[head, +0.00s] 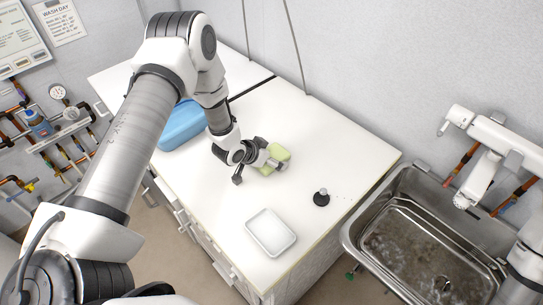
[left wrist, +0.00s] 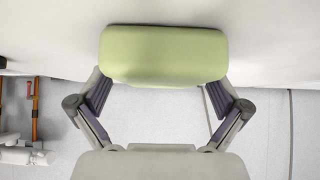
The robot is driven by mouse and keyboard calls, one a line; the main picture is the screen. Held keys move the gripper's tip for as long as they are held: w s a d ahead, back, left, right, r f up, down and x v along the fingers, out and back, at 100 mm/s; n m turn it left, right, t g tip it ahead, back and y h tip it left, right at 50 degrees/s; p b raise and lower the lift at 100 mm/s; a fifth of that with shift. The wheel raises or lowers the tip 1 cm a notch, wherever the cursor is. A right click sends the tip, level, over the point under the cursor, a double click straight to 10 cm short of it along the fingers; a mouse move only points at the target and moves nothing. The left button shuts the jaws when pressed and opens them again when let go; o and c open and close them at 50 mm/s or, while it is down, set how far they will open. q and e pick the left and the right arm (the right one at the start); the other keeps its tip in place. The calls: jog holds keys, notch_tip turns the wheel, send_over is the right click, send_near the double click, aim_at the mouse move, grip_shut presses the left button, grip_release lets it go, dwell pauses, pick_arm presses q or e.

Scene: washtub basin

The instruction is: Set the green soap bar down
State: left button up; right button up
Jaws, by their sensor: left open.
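The pale green soap bar (head: 275,153) is at the white countertop, right beside my left gripper (head: 258,170) in the head view. In the left wrist view the soap bar (left wrist: 164,55) lies across the top middle, between the spread fingertips of my left gripper (left wrist: 160,92). The fingers are open, with the tips close to the bar's two ends; I cannot tell whether they touch it. The bar looks level and appears to rest on the counter, though its underside is hidden. My right gripper is not in view.
A white shallow dish (head: 270,234) sits near the counter's front edge. A small black stopper-like object (head: 321,198) stands to its right. A blue container (head: 181,126) is behind my left arm. A metal sink (head: 410,225) is at the right. Clear counter lies behind the soap.

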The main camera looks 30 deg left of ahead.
pick_arm(q)
jog(key=shift+s, duration=0.1)
jog(key=shift+s+a, duration=0.1)
jog(key=c, duration=1.4)
jog(key=shift+c, duration=0.2)
jog(key=shift+r, duration=0.1)
